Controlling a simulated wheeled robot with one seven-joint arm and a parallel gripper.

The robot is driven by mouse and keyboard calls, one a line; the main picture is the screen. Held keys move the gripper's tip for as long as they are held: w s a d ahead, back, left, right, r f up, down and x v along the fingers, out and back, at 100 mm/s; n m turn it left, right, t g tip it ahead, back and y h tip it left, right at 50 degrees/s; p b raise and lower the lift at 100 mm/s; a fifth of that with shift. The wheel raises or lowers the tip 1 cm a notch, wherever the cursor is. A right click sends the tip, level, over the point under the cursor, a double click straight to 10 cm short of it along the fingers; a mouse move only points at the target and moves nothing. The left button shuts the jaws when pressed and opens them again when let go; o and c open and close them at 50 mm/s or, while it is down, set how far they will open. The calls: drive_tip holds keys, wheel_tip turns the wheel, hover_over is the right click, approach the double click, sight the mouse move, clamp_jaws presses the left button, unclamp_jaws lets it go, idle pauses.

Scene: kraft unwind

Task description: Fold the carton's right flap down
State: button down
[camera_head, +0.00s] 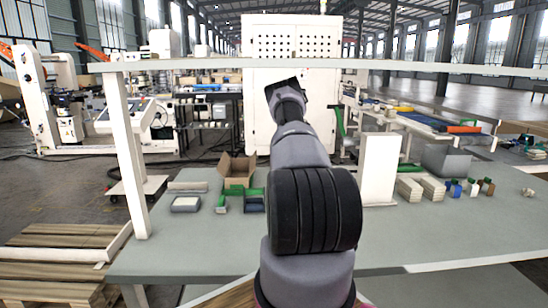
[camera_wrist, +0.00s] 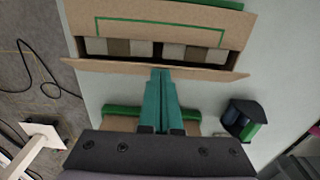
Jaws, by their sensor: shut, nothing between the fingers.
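The open brown carton (camera_head: 238,182) stands on the grey-green table, left of my arm in the head view, with a flap raised at its back. The wrist view shows the carton (camera_wrist: 245,28) from close above, with grey and beige blocks inside. A narrow flap (camera_wrist: 100,66) runs along its lower side in that view. My gripper (camera_wrist: 160,71) has its teal fingers shut together and empty, with the tips at this flap's edge. I cannot tell whether they touch it. In the head view my gripper cannot be made out.
A dark and green item (camera_wrist: 243,120) lies right of the fingers in the wrist view. A green-topped brown piece (camera_wrist: 120,111) lies partly under the gripper. In the head view, a white upright box (camera_head: 380,168) and small stacked goods (camera_head: 425,188) stand right of my arm.

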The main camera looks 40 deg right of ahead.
drive_tip(key=shift+s+d+f+t+y, duration=0.55)
drive_tip(key=shift+d+f+y, duration=0.25)
drive_tip(key=shift+y, duration=0.15)
drive_tip(key=shift+s+d+f+t+y, duration=0.4)
drive_tip(key=shift+d+f+t+y, duration=0.15)
drive_tip(key=shift+d+f+y, duration=0.3)
drive_tip(key=shift+r, duration=0.1)
drive_tip(key=shift+r, duration=0.15)
wheel_tip(320, 180, up, 11)
drive_tip(key=shift+r, duration=0.15)
idle(0.3)
drive_tip(key=shift+a, duration=0.1)
